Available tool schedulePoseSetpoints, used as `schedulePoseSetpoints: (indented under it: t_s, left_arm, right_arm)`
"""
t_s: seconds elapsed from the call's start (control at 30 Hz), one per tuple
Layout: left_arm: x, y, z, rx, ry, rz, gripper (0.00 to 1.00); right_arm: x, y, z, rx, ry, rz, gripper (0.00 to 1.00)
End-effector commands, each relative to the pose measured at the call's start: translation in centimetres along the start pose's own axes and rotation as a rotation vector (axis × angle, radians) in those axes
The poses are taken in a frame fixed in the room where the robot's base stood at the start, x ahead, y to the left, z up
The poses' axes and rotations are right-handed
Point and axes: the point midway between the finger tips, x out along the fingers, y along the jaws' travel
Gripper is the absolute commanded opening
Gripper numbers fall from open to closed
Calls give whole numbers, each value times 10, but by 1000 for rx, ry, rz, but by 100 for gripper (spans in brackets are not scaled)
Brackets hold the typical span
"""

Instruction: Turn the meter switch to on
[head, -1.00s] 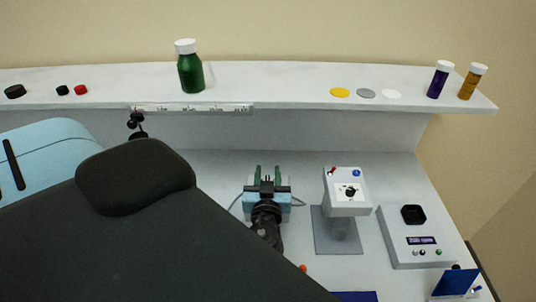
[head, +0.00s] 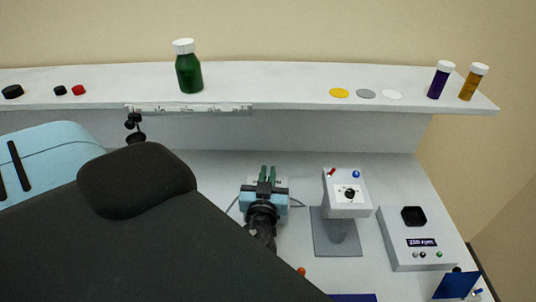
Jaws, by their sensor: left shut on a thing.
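My left gripper (head: 267,175) is over the bench, left of the post-mounted box. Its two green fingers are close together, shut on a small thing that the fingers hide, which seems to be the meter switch. A pale box (head: 282,182), seemingly the meter, lies right behind and under the fingers. Its face is mostly covered, so I cannot read the switch setting. Grey cable loops (head: 297,203) show on both sides. My right gripper is not in view.
The post-mounted box (head: 347,207) with a black knob stands to the right, close by. A grey instrument (head: 405,256) with a black square pan is farther right. A shelf (head: 270,79) above holds bottles and discs. My dark arm covers the lower left.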

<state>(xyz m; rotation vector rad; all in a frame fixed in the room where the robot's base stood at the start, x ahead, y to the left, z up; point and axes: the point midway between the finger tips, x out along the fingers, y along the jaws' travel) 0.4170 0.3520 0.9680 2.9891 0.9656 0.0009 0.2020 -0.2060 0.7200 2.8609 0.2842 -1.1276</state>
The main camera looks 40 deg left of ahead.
Motion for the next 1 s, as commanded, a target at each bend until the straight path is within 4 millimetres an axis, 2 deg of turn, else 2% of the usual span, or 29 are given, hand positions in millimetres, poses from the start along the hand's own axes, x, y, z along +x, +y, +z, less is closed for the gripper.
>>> schedulePoseSetpoints:
  t_s: [0.4, 0.7, 1.0]
  left_arm:
    - [-1, 6, 4, 4, -3, 278, 0]
    - [-3, 10, 2, 2, -1, 422, 0]
    - [-3, 12, 1, 0, -1, 464, 0]
  right_arm:
    - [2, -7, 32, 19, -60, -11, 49]
    - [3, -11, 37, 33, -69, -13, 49]
    - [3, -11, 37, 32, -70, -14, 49]
